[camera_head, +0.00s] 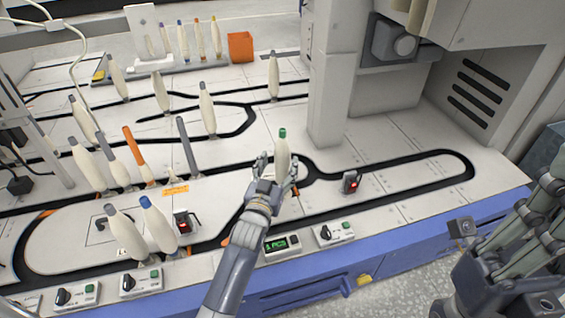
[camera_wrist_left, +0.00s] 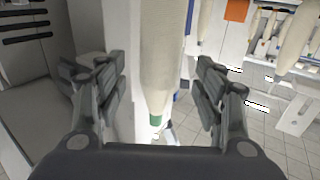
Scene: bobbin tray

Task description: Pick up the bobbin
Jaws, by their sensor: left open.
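A cream bobbin (camera_head: 282,157) with a green tip stands upright on the black track in the middle of the table. My left gripper (camera_head: 276,178) is open, with its fingers on either side of the bobbin's lower part. In the left wrist view the bobbin (camera_wrist_left: 165,60) rises between the open fingers of my left gripper (camera_wrist_left: 160,90), its green end toward the palm. I see gaps between it and both fingers. My right gripper (camera_head: 500,245) shows in part at the right edge, off the table; its fingertips are not clear.
Several other bobbins (camera_head: 207,108) stand on the track to the left and back. A grey pillar (camera_head: 335,75) rises behind the bobbin. A small sensor with a red light (camera_head: 351,182) is to its right. Control boxes (camera_head: 334,233) line the front edge. An orange box (camera_head: 241,47) sits at the back.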

